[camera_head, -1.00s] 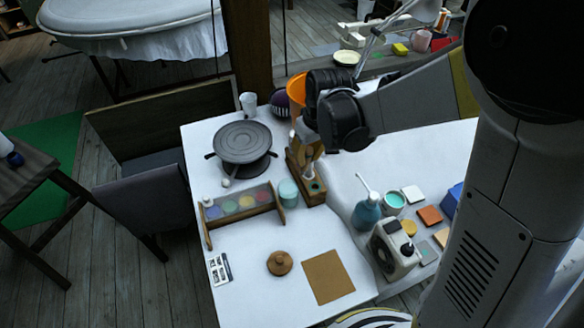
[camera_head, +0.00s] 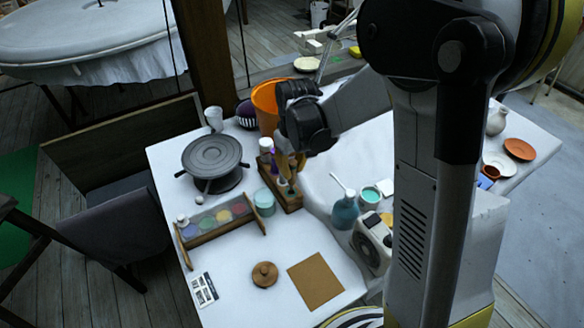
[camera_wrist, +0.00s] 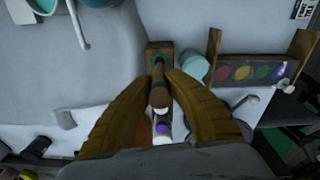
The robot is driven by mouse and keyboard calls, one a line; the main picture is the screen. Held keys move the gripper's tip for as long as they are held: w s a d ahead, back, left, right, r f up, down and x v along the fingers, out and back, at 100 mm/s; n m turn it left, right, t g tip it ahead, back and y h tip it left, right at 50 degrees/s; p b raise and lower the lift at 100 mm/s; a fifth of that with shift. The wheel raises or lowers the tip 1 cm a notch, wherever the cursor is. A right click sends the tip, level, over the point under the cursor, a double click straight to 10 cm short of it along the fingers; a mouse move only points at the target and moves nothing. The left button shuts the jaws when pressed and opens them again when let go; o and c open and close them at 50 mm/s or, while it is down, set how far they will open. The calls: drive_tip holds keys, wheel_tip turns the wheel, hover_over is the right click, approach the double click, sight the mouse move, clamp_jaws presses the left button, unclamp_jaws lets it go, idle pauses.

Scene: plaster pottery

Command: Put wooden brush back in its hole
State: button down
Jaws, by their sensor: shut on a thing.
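My gripper (camera_head: 291,164) is at the wooden holder block (camera_head: 292,206), over its near part. In the wrist view its two yellow-brown fingers close in from both sides (camera_wrist: 162,76) on the wooden brush (camera_wrist: 159,97), which has a brown handle. The holder block shows beyond the fingertips in the wrist view (camera_wrist: 157,46). The brush's lower end is hard to make out, so I cannot tell whether it is inside a hole. Bottles with white and purple parts (camera_head: 266,146) stand at the holder's far end.
A teal jar (camera_head: 264,202) and a paint rack (camera_head: 215,222) stand left of the holder. A blue-teal bottle (camera_head: 345,212) and teal cup (camera_head: 370,195) are to the right. An orange bucket (camera_head: 264,100) stands behind. Bare table lies around the brown square (camera_head: 316,280).

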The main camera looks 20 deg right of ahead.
sight(292, 184)
idle(0.3)
drive_tip(key=shift+f+b, duration=1.9)
drive_tip(key=shift+f, duration=0.35)
drive_tip(key=shift+f, duration=0.3)
drive_tip(key=c, duration=1.3)
unclamp_jaws()
drive_tip(key=shift+r, duration=0.1)
